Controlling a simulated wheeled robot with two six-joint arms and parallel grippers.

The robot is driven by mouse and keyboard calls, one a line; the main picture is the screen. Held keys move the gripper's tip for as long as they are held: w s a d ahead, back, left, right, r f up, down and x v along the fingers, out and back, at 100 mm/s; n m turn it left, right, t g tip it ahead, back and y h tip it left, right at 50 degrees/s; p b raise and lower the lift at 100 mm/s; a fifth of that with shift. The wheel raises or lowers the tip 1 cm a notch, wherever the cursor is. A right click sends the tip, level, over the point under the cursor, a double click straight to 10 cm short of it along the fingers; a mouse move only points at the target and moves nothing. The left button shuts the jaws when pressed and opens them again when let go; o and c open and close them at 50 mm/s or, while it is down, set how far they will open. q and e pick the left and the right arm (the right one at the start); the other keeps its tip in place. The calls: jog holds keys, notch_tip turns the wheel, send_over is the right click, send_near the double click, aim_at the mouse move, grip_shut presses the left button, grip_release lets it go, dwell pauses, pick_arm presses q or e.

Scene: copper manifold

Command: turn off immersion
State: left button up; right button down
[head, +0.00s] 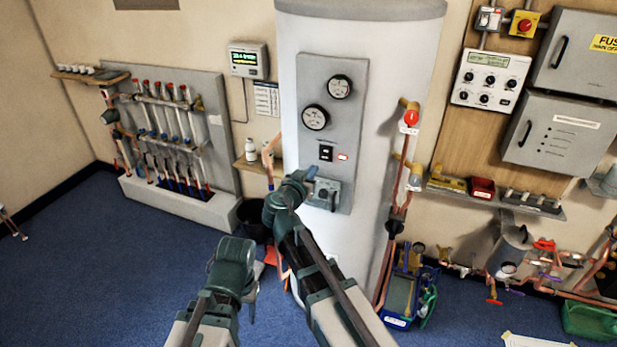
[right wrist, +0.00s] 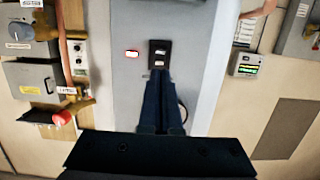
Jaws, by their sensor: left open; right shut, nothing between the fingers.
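The immersion switch, a small black rocker (head: 326,153), is on the grey panel (head: 345,110) of the white cylinder (head: 400,60). A small red-edged indicator (head: 342,156) sits beside it. In the right wrist view the black switch (right wrist: 159,53) is just beyond my shut fingertips, with the indicator (right wrist: 132,54) to its left. My right gripper (head: 311,172) is shut and empty, its tips just below and left of the switch; I cannot tell whether they touch it. It also shows in the right wrist view (right wrist: 158,75). My left gripper (head: 256,290) is open and empty, low in front of the cylinder.
Two round gauges (head: 316,117) are above the switch, and a grey lever box (head: 333,196) is below it. Copper pipe with a red valve (head: 411,118) runs right of the cylinder. A pipe manifold (head: 165,125) stands left. Blue floor (head: 90,260) is open at left.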

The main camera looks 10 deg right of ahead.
aim_at(325, 157)
jog(key=b+x, duration=0.1)
jog(key=x, duration=0.7)
jog(key=shift+w+d, duration=0.2)
jog(key=shift+w, duration=0.05)
